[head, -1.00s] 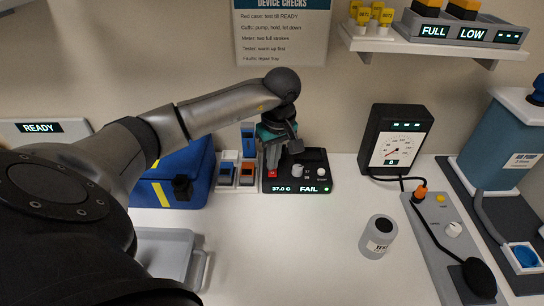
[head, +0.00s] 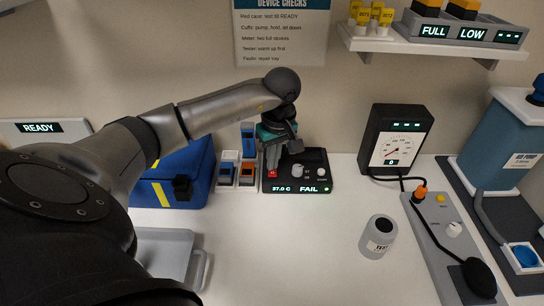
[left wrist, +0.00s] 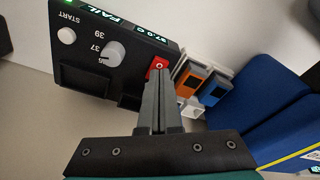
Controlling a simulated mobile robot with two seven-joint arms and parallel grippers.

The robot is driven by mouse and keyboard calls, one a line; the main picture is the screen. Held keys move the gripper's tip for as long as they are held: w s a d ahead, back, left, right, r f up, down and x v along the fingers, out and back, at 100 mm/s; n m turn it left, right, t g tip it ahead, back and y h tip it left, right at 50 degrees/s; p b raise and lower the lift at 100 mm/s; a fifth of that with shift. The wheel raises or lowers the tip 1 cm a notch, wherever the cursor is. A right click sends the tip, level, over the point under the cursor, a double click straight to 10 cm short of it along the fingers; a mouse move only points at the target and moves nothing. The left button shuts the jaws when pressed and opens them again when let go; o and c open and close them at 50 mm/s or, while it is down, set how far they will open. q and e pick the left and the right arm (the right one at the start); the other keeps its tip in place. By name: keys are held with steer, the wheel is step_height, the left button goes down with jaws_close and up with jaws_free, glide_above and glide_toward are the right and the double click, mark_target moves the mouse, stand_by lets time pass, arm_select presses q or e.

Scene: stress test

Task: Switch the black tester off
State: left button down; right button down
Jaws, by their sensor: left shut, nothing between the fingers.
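The black tester (head: 314,158) stands on the counter against the wall. Its display (head: 301,189) is lit and reads 37.0 C and FAIL, with a green light at its right end. It has a grey knob, a white START button and a red switch (head: 272,174) at its front left corner. The red switch also shows in the left wrist view (left wrist: 157,65). My left gripper (head: 272,166) is shut and empty, fingers pointing down, with its tips at the red switch. I cannot tell whether they touch it. My right gripper is not in view.
A rack with blue and orange-marked items (head: 237,186) stands close left of the tester, then a blue case (head: 200,165). A black gauge box (head: 410,125) and a grey cylinder (head: 379,236) are to the right.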

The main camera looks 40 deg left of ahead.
mark_target(273, 173)
arm_select(q)
steer(key=shift+f+b, duration=0.75)
steer(key=shift+f, duration=0.2)
stand_by(0.7)
steer(key=shift+r, duration=0.15)
steer(key=shift+r+p, duration=2.7)
steer(key=shift+r, duration=0.75)
